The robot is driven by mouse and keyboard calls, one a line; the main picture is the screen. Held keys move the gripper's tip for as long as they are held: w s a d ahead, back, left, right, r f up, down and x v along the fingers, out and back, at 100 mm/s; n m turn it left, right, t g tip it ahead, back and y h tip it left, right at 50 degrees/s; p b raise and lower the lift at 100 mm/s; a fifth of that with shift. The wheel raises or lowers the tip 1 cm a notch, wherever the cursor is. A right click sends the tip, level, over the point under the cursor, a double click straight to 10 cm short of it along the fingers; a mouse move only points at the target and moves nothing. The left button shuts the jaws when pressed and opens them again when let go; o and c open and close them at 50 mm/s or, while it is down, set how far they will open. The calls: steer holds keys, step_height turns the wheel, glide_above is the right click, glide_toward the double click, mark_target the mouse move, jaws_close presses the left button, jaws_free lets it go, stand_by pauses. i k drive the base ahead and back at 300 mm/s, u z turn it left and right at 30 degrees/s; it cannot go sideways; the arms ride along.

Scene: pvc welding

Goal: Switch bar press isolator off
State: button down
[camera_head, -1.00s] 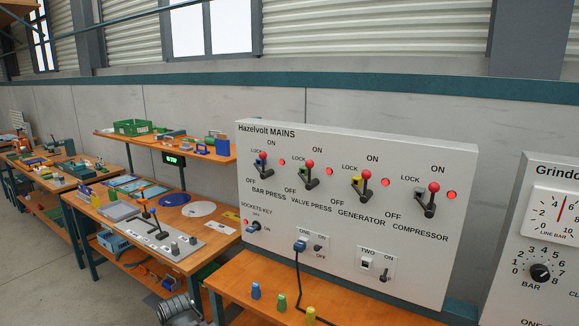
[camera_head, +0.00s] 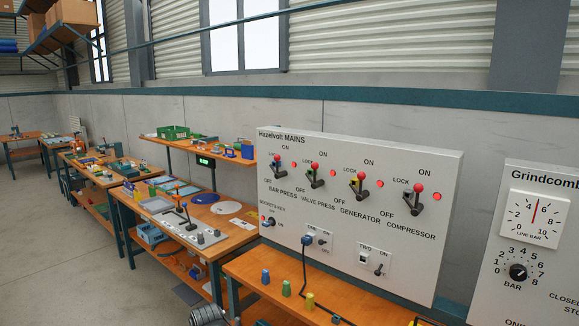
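The Hazelvolt MAINS panel (camera_head: 350,235) is a pale box on the wall in the middle right. Its bar press isolator (camera_head: 277,167) is the leftmost of several levers, with a red knob and a blue part at its base. The lever points up toward the ON label, and OFF is printed at its lower left. A red lamp (camera_head: 293,164) beside it looks lit. The valve press (camera_head: 314,174), generator (camera_head: 359,185) and compressor (camera_head: 413,199) levers stand in a row to its right, also pointing up. My gripper is not in view.
An orange bench (camera_head: 250,270) under the panel carries blue, green and yellow pegs. A black cable hangs from socket ONE (camera_head: 307,240). A Grindcomb panel (camera_head: 545,275) is at the right. Cluttered workbenches run along the wall to the left. Open floor (camera_head: 70,260) lies at the left.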

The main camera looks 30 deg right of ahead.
mark_target(277, 175)
steer(key=u, duration=0.1)
steer(key=i, duration=0.95)
steer(key=z, duration=0.05)
